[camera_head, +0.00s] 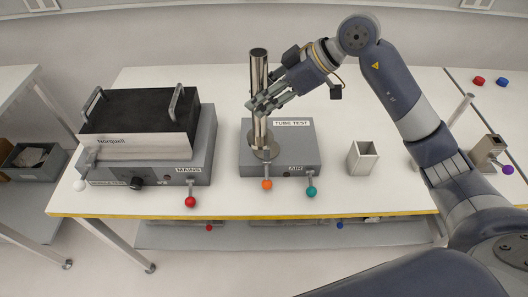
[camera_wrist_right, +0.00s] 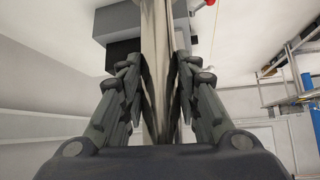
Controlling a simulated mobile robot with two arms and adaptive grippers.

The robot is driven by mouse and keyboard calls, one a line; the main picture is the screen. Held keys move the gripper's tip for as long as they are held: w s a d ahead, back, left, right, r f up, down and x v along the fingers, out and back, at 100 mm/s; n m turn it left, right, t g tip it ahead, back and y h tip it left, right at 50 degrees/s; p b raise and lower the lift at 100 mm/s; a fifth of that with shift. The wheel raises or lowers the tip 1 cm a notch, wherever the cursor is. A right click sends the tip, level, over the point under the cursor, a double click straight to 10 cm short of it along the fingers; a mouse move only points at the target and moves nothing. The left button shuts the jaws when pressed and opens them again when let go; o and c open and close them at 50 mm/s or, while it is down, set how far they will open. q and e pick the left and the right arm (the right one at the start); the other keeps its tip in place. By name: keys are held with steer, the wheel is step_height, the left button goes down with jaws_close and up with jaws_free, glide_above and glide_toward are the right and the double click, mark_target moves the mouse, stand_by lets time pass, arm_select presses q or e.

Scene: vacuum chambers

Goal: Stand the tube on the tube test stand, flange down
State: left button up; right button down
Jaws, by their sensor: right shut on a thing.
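The tube (camera_head: 259,75) is a shiny metal cylinder with a dark top end, upright in the head view. Its wide flange (camera_head: 264,150) is at the bottom, at the top face of the grey tube test stand (camera_head: 252,166), labelled TUBE TEST. I cannot tell whether the flange touches the stand or is just above it. My right gripper (camera_head: 262,104) is shut on the tube around its middle, coming from the right. The wrist view shows the tube (camera_wrist_right: 157,60) between both fingers of the gripper (camera_wrist_right: 158,75). My left gripper is not in view.
A grey unit (camera_head: 203,150) labelled MAINS, with a black-topped Nonpell box (camera_head: 137,142) on it, stands left of the stand. Orange (camera_head: 267,184) and teal (camera_head: 311,191) knobs stick out at the stand's front. An open square container (camera_head: 363,158) stands to the right, with free white table around it.

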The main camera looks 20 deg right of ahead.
mark_target(260, 137)
steer(key=w+d+m+t, duration=0.1)
steer(key=w+d, duration=0.2)
steer(key=w, duration=0.1)
step_height(260, 137, down, 9)
steer(key=p, duration=0.1)
steer(key=shift+w+f, duration=0.15)
steer(key=shift+w, duration=0.05)
steer(key=shift+f, duration=0.1)
steer(key=c, duration=1.2)
jaws_free()
steer(key=shift+s+f, duration=0.1)
steer(key=shift+f, duration=0.05)
